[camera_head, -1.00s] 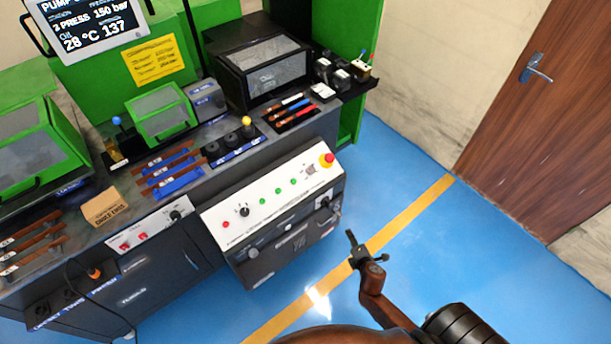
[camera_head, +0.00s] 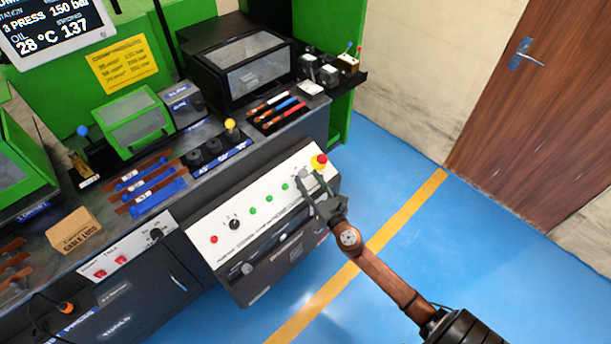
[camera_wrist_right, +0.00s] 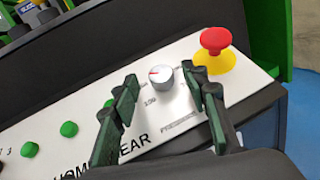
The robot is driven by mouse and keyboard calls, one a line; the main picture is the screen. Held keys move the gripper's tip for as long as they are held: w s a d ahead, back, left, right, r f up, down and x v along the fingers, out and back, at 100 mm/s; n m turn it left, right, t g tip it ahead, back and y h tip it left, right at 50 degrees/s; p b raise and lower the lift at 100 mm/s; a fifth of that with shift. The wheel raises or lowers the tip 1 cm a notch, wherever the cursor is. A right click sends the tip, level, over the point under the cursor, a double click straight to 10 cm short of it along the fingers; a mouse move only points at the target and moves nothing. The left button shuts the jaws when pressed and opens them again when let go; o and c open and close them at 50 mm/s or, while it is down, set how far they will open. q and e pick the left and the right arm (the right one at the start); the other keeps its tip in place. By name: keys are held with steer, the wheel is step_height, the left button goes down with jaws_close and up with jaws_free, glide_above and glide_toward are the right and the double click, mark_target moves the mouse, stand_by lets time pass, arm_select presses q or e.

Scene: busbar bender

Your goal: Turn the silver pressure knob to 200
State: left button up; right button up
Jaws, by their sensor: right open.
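The silver pressure knob (camera_wrist_right: 161,77) stands on the white sloped control panel (camera_head: 262,203), between the green buttons and the red emergency button. A red mark shows on the knob's top, and the printed scale around it is partly legible, with a 100 below it. My right gripper (camera_wrist_right: 160,98) is open, its dark fingers on either side of the knob in the wrist view, with the knob a little beyond the tips. I cannot tell whether they touch it. In the head view my right gripper (camera_head: 312,190) hides part of the panel's right end. My left gripper is not in view.
The red emergency button (camera_wrist_right: 216,40) on its yellow base is close to the right finger. Green buttons (camera_wrist_right: 69,129) lie left of the fingers. A black selector (camera_head: 234,224) sits further left. The screen (camera_head: 60,30) reads 3 PRESS 150 bar. Blue floor lies right of the panel.

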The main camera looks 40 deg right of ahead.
mark_target(303, 174)
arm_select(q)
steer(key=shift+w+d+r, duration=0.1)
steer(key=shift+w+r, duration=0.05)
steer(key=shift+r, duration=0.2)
arm_select(e)
steer(key=shift+w+d, duration=0.25)
steer(key=shift+w, duration=0.9)
steer(key=shift+c, duration=0.6)
jaws_close()
